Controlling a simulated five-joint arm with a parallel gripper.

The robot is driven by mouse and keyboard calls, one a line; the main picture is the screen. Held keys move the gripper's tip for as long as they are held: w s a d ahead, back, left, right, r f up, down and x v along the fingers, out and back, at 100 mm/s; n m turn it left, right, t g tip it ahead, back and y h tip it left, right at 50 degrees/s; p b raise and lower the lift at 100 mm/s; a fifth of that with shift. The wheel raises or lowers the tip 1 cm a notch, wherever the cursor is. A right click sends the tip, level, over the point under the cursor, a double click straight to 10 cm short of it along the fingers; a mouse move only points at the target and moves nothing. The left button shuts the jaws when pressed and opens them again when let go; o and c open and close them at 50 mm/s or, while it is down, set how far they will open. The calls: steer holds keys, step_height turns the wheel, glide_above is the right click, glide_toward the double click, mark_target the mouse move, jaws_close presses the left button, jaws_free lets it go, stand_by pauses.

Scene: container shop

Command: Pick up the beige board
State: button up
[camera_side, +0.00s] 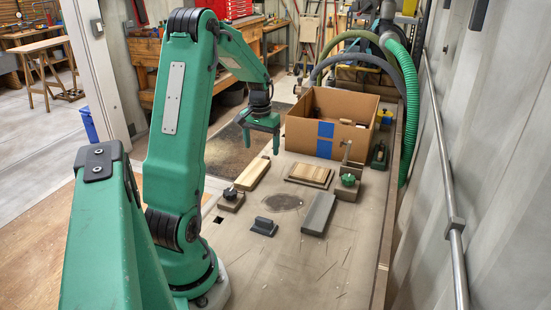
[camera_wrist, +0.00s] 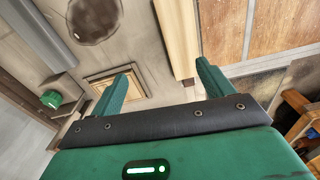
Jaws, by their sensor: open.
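The beige board (camera_side: 252,174) is a long pale wooden piece lying flat on the bench near its left edge, left of the framed panel. It also shows in the wrist view (camera_wrist: 178,38), running from the top edge down between my fingertips, nearer the right one. My gripper (camera_side: 261,143) hangs beyond the board's far end in the side view, pointing down, above the bench and apart from the board. Its fingers are spread and empty, as the wrist view also shows (camera_wrist: 165,66).
A framed wooden panel (camera_side: 309,175) lies right of the board. Knobbed clamp blocks stand by it, one with a black knob (camera_side: 231,195), one green (camera_side: 347,184). A grey bar (camera_side: 318,214) and dark block (camera_side: 264,226) lie nearer. A cardboard box (camera_side: 300,132) stands behind.

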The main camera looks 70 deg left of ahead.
mark_target(253, 171)
steer(key=shift+n, duration=0.4)
steer(key=a+f, duration=0.1)
steer(key=s+a+f, duration=0.2)
steer(key=shift+a+f, duration=0.15)
steer(key=shift+a, duration=0.2)
steer(key=shift+f, duration=1.3)
steer(key=shift+f, duration=0.1)
steer(key=shift+w+a+f, duration=0.1)
steer(key=shift+f, duration=2.4)
steer(key=c, duration=1.1)
steer(key=shift+r, duration=0.1)
